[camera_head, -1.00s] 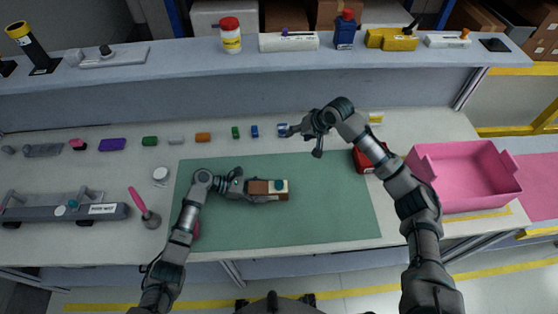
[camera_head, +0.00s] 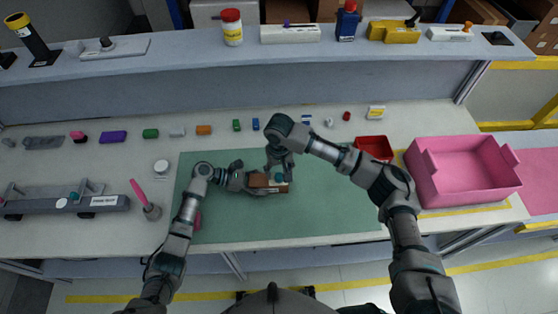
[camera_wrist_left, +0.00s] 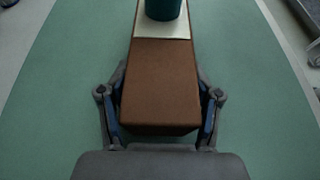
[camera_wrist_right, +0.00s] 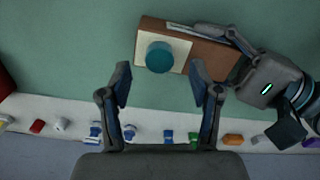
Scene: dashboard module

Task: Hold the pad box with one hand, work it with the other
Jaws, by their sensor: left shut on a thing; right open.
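The pad box (camera_head: 258,181) is a brown block with a cream end plate and a round teal knob (camera_head: 280,178). It lies over the green mat (camera_head: 330,210). My left gripper (camera_head: 248,182) is shut on its brown end; the left wrist view shows a finger on each side of the brown block (camera_wrist_left: 160,85). My right gripper (camera_head: 280,170) is open and empty, just above the knob end. In the right wrist view the teal knob (camera_wrist_right: 159,56) stands beyond and between the open fingertips (camera_wrist_right: 160,80), apart from them.
A row of small coloured blocks (camera_head: 203,130) lies behind the mat. A red tray (camera_head: 374,147) and a large pink bin (camera_head: 465,170) stand at the right. A grey fixture (camera_head: 65,203) and a pink-handled tool (camera_head: 146,200) stand at the left.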

